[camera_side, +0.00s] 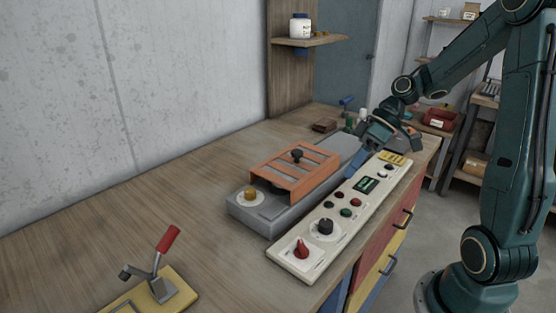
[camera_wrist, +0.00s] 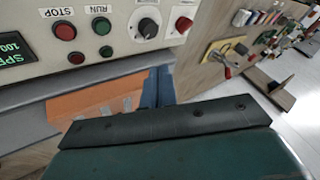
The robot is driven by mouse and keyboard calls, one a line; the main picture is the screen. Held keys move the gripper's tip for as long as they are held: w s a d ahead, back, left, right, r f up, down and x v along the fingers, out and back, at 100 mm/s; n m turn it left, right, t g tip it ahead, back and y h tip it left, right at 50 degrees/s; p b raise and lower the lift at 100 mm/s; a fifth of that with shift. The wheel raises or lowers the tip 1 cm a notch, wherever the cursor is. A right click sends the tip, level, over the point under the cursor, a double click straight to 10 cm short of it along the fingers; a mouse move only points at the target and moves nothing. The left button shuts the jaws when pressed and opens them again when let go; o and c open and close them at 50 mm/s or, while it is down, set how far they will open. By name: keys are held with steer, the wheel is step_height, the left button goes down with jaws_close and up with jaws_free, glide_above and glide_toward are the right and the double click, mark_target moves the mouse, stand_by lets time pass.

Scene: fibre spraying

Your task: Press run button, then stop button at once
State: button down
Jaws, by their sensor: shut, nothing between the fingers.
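The long cream control panel (camera_side: 283,260) lies along the bench's front side. Its red stop button (camera_side: 355,202) and green run button (camera_side: 345,212) sit side by side. In the wrist view the panel is upside down, with the red button (camera_wrist: 65,31) by the STOP label and the green button (camera_wrist: 102,25) by RUN. A dark red round (camera_wrist: 75,58) and a dark green round (camera_wrist: 106,52) sit beside them. My gripper (camera_side: 354,170) points down near the panel's back edge by the display, its blue fingers shut and empty. The fingers (camera_wrist: 158,88) appear apart from both buttons.
A grey machine (camera_side: 265,218) with an orange slatted guard (camera_side: 290,172) stands behind the panel. A black knob (camera_side: 325,226) and a red knob (camera_side: 301,249) are at the panel's near end. A red-handled lever (camera_side: 168,240) stands at front left.

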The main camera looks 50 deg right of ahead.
mark_target(350, 212)
steer(key=shift+w+d+f+t+y, duration=0.1)
steer(key=shift+d+f+t+y, duration=0.25)
steer(key=shift+d, duration=0.45)
steer(key=shift+w+d+f+t+y, duration=0.15)
steer(key=shift+d+f+y, duration=0.3)
steer(key=shift+d, duration=0.3)
steer(key=shift+s, duration=0.1)
steer(key=shift+f, duration=0.15)
steer(key=shift+f, duration=4.3)
steer(key=shift+f, duration=0.8)
steer(key=shift+r, duration=0.85)
